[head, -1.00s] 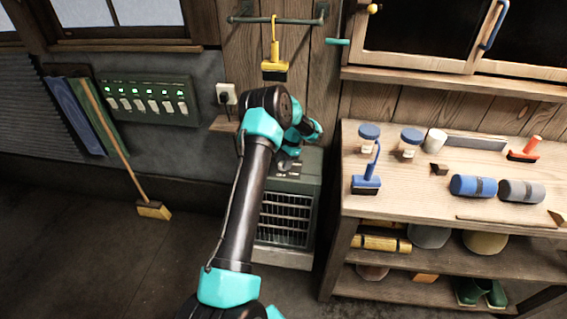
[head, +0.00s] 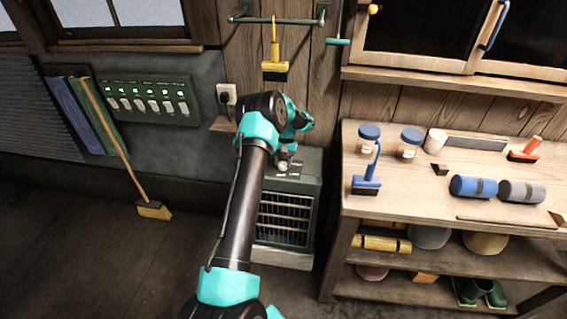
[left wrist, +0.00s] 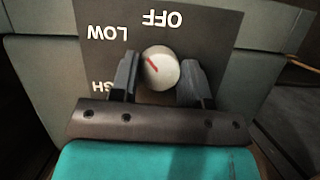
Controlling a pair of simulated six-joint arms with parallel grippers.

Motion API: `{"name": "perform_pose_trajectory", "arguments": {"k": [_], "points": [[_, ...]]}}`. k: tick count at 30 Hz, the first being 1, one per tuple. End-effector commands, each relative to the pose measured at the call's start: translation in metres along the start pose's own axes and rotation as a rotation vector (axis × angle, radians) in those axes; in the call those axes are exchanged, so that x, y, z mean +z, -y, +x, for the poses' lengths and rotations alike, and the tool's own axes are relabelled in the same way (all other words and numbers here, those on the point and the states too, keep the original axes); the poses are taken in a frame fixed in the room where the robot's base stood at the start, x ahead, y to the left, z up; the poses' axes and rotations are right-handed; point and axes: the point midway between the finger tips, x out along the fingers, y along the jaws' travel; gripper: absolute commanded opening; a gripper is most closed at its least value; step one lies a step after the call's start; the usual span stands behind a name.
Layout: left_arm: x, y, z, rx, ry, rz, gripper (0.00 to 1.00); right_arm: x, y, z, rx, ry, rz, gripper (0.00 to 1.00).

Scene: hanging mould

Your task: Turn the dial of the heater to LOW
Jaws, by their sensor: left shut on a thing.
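The grey-green heater (head: 285,215) stands on the floor against the wall, its dial panel on top. In the left wrist view the round white dial (left wrist: 161,68) has a red mark that points up and left, between the words OFF and LOW. The words appear upside down, and a third label is partly hidden by a finger. My left gripper (left wrist: 160,80) has one finger on each side of the dial and is shut on it. In the head view my left gripper (head: 285,163) is at the heater's top, partly hidden by its own arm. My right gripper is not in view.
A wooden workbench (head: 390,205) with jars, brushes and rolls stands close to the heater's right. A yellow brush (head: 275,70) hangs from a rail above. A switch panel (head: 150,101) and a power outlet (head: 226,93) are on the wall at left.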

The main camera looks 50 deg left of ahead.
Motion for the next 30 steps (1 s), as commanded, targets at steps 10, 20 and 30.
{"name": "perform_pose_trajectory", "arguments": {"k": [10, 20, 30], "points": [[0.0, 0.0013, -0.0004, 0.098, -0.001, -0.234, 0.19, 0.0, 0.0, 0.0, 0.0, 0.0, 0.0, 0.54], [-0.0001, 0.001, -0.0004, 0.132, -0.002, -0.317, 0.19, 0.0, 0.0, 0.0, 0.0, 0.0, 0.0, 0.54], [-0.0002, 0.0011, -0.0004, 0.133, -0.003, -0.32, 0.19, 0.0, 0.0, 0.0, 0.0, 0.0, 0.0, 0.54]]}}
